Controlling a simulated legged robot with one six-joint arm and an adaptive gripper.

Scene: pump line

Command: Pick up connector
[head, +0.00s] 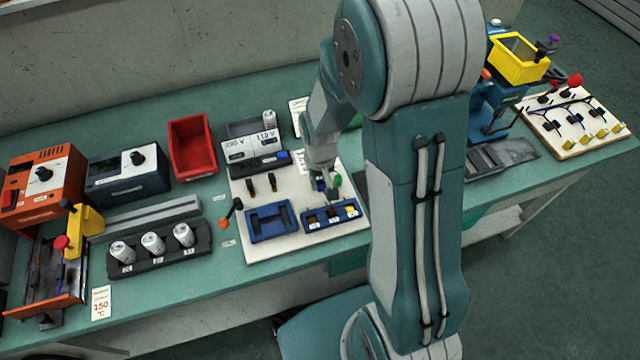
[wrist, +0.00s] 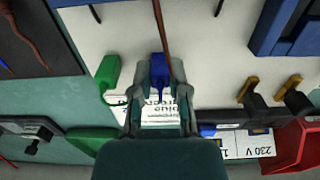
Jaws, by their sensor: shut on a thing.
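My gripper (wrist: 160,85) is over the pale board, with its two fingers closed around a small blue connector (wrist: 158,68) in the wrist view. Part of the connector is hidden by the fingers. A reddish-brown strip runs up the picture from beside the connector; I cannot tell whether it is joined to it. A green connector (wrist: 107,72) with a green lead lies just left of the gripper, apart from it. In the head view my gripper (head: 328,186) is small and low over the board, with the green connector (head: 338,180) beside it.
A red bin (head: 192,146) stands to the left. A printed sheet (wrist: 150,108) lies beneath my gripper.

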